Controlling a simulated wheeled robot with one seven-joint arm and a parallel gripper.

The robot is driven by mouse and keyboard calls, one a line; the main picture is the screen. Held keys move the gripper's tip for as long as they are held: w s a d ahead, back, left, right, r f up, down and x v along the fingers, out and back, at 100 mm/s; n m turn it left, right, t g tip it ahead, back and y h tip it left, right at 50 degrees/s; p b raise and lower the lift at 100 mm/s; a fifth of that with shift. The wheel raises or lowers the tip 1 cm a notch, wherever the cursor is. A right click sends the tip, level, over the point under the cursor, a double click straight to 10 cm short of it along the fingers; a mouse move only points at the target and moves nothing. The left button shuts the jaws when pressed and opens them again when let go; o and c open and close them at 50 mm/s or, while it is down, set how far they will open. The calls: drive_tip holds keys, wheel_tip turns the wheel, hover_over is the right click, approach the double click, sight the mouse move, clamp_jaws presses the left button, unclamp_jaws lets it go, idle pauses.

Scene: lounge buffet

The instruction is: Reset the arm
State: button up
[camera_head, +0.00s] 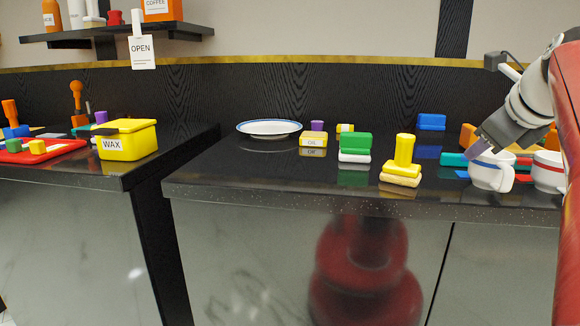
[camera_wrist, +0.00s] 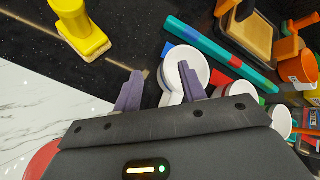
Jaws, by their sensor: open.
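My gripper (camera_head: 477,149) reaches in from the right in the head view, tilted down toward a white mug (camera_head: 489,176) on the dark counter. Its fingertips are at the mug's rim; I cannot tell whether they touch it. In the wrist view my gripper (camera_wrist: 160,74) has its two purple fingers spread apart. The white mug (camera_wrist: 200,62) shows behind the right finger, and its handle lies toward the gap between the fingers. Nothing is visibly held.
A second mug (camera_head: 548,173) stands close to the right. A yellow brush-like block (camera_head: 403,160), a green-and-white block (camera_head: 355,147) and a plate (camera_head: 269,127) stand to the left. A teal bar (camera_wrist: 221,53) lies behind the mugs. A yellow WAX box (camera_head: 128,139) sits on the left counter.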

drive_tip(key=s+a+f+n+g+p, duration=0.1)
drive_tip(key=s+a+f+n, duration=0.2)
drive_tip(key=a+n, duration=0.2)
drive_tip(key=s+a+f+n+y+p, duration=0.1)
drive_tip(key=s+a+f+n+p, duration=0.1)
drive_tip(key=a+f+n, duration=0.3)
drive_tip(key=s+a+f+n+g+p, duration=0.1)
drive_tip(key=s+a+f+n, duration=0.15)
drive_tip(key=a+n, duration=0.35)
drive_tip(key=s+a+f+n+g+p, duration=0.1)
drive_tip(key=s+a+f+n+p, duration=0.1)
drive_tip(key=s+a+f+n, duration=0.4)
drive_tip(key=s+f+n, duration=0.5)
drive_tip(key=f+n, duration=0.1)
drive_tip(key=n, duration=0.2)
drive_tip(key=shift+f+g+y, duration=0.15)
drive_tip(key=shift+g+y, duration=0.15)
drive_tip(key=shift+g, duration=0.1)
drive_tip(key=shift+s, duration=0.1)
